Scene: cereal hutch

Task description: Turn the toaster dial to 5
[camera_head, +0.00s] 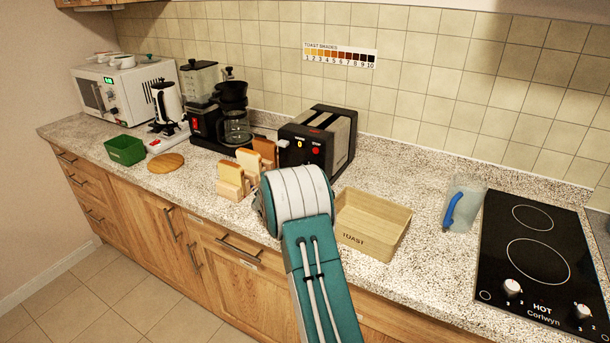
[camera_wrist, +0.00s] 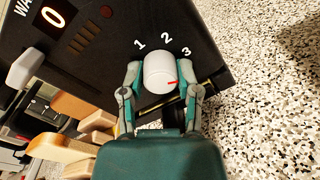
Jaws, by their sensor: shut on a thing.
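The black and silver toaster (camera_head: 342,143) stands against the tiled wall in the head view, and its black front also fills the top of the wrist view (camera_wrist: 105,50). Its dial (camera_wrist: 157,72) is a white knob with a red mark. The mark points right in the wrist view, a little below the printed 3. The numbers 1, 2 and 3 show around the knob; any further numbers are hidden. My gripper (camera_wrist: 164,76) is shut on the dial, one finger on each side. In the head view my arm hides the dial and gripper.
Bread slices in wooden holders (camera_head: 232,185) stand left of my arm. A wooden TOAST tray (camera_head: 365,240) lies right of it. A jug with a blue handle (camera_head: 462,203) and a black hob (camera_head: 520,285) are farther right. The toaster display (camera_wrist: 53,18) reads 0.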

